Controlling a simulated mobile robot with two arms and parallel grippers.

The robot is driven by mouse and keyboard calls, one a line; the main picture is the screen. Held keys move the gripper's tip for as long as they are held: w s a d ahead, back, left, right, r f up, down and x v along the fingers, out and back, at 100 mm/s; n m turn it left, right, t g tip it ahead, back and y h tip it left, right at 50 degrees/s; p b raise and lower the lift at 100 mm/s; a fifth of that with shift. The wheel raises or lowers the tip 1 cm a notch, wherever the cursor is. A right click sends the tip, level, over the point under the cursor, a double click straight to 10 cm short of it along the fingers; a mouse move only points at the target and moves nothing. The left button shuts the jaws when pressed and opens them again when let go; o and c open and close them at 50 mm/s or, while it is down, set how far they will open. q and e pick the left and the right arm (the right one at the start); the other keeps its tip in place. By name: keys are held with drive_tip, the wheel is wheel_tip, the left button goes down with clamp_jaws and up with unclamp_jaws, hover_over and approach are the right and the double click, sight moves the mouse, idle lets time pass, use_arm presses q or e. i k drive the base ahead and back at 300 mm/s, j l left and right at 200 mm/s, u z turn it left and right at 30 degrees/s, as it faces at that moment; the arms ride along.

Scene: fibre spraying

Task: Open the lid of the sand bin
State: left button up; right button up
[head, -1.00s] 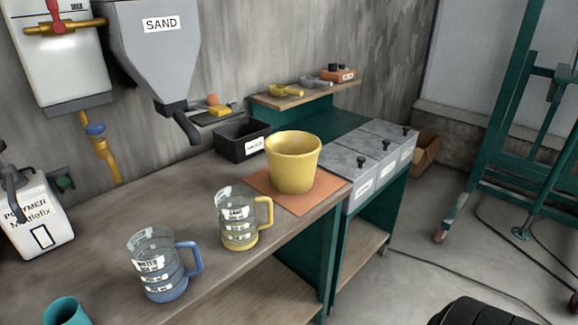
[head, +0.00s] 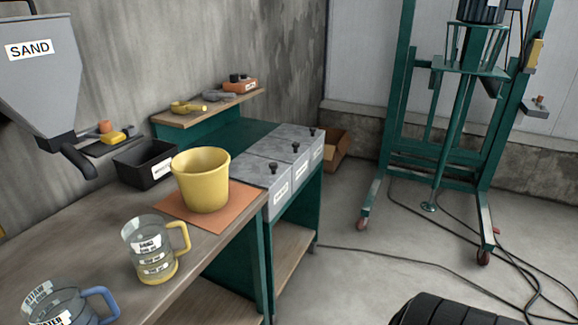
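All the lids look closed. Each bin has a white front label, too small to read, so I cannot tell which one is the sand bin. A grey hopper (head: 38,85) marked SAND hangs on the wall at upper left. Neither of my grippers shows.
A yellow bucket (head: 202,182) stands on an orange mat (head: 165,208) left of the bins. Two measuring jugs, one yellow-handled (head: 155,255) and one blue-handled (head: 65,310), stand nearer. A green frame (head: 400,130) and floor cables (head: 400,258) are at right.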

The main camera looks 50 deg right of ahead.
sight(255, 171)
drive_tip(key=z, duration=1.35)
drive_tip(key=i+l+z, duration=0.1)
drive_tip(key=l, duration=0.3)
drive_tip(key=i, duration=0.1)
